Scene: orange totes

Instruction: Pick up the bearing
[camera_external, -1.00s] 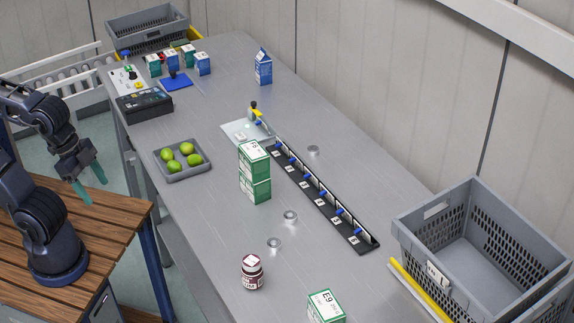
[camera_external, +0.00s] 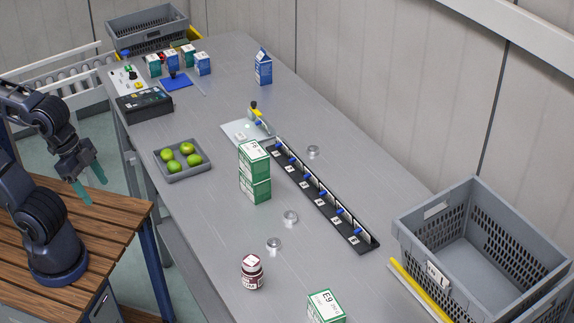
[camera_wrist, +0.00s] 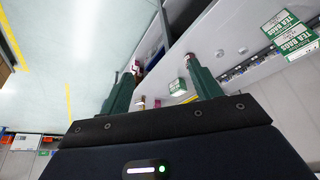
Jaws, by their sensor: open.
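Several small silver ring-like parts that look like bearings lie apart on the grey table: one bearing (camera_external: 290,217) right of centre, another bearing (camera_external: 274,243) nearer the front, and a third bearing (camera_external: 313,151) beyond the black rack. I cannot tell which one the task means. My gripper (camera_external: 87,181) is open and empty at the left, above the wooden bench and well away from the bearings. In the wrist view my gripper (camera_wrist: 159,66) has its green fingers spread, with small pale discs on the table beyond them, too small to identify surely.
Stacked green tea boxes (camera_external: 255,190), a dark red jar (camera_external: 252,272) and a green-white box (camera_external: 326,307) stand near the bearings. A black rack (camera_external: 330,211), a grey tray (camera_external: 183,176) of green fruit and a grey tote (camera_external: 425,236) are also there. A gap separates bench from table.

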